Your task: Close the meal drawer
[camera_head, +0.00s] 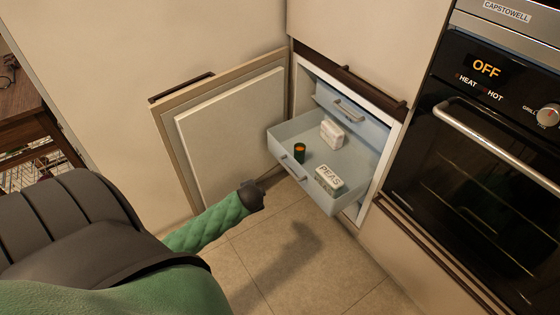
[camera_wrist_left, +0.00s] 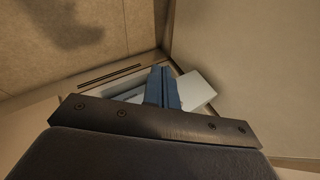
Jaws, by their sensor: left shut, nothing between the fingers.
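The meal drawer (camera_head: 325,190) is a pale blue open tray, pulled well out of a low cabinet in the head view. It holds a white carton (camera_head: 333,134), a small dark green cylinder with an orange top (camera_head: 299,152) and a box marked PEAS (camera_head: 329,181). Its front carries a metal handle (camera_head: 293,167). My left gripper (camera_head: 270,178) is shut and empty, close to the drawer's front left side; contact cannot be told. Its closed fingers also show in the left wrist view (camera_wrist_left: 163,88), with a pale drawer part (camera_wrist_left: 197,92) beyond them. My right gripper is not in view.
The cabinet door (camera_head: 232,140) stands open on the left. Another drawer front with a handle (camera_head: 349,110) sits further back inside the cabinet. An oven (camera_head: 490,150) with a long handle is on the right. The tiled floor (camera_head: 285,265) in front is clear.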

